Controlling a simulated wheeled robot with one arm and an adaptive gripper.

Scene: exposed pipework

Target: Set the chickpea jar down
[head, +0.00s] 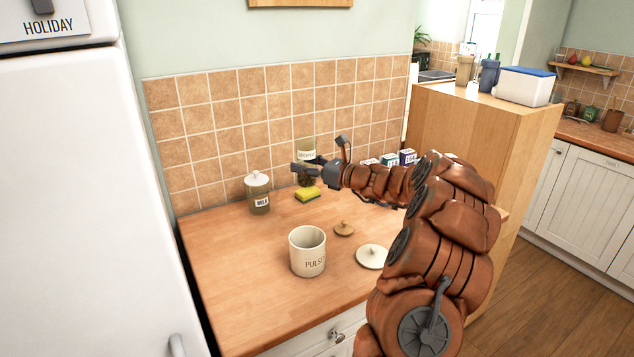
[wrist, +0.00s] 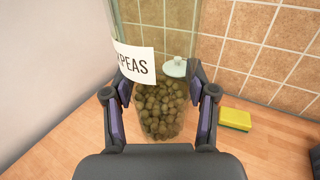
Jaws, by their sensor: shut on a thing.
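The chickpea jar (head: 306,147) is a clear glass jar with a white label, and it shows no lid. In the wrist view the jar (wrist: 160,112) fills the middle, with round brown chickpeas inside and a label reading "KPEAS". My gripper (wrist: 160,105) has a finger on each side of the jar and is shut on it. In the head view my gripper (head: 318,171) is above the back of the wooden counter (head: 225,275), partly covering the jar. The jar looks upright, and its base appears above the counter near the sponge, but I cannot tell the gap exactly.
A yellow-green sponge (head: 307,194) lies close by the jar. A lidded milk jar (head: 258,194) stands left. An open "PULS…" pot (head: 307,252), a small brown lid (head: 344,229) and a white lid (head: 371,257) are nearer the front. Small boxes (head: 390,160) stand right. The front-left counter is clear.

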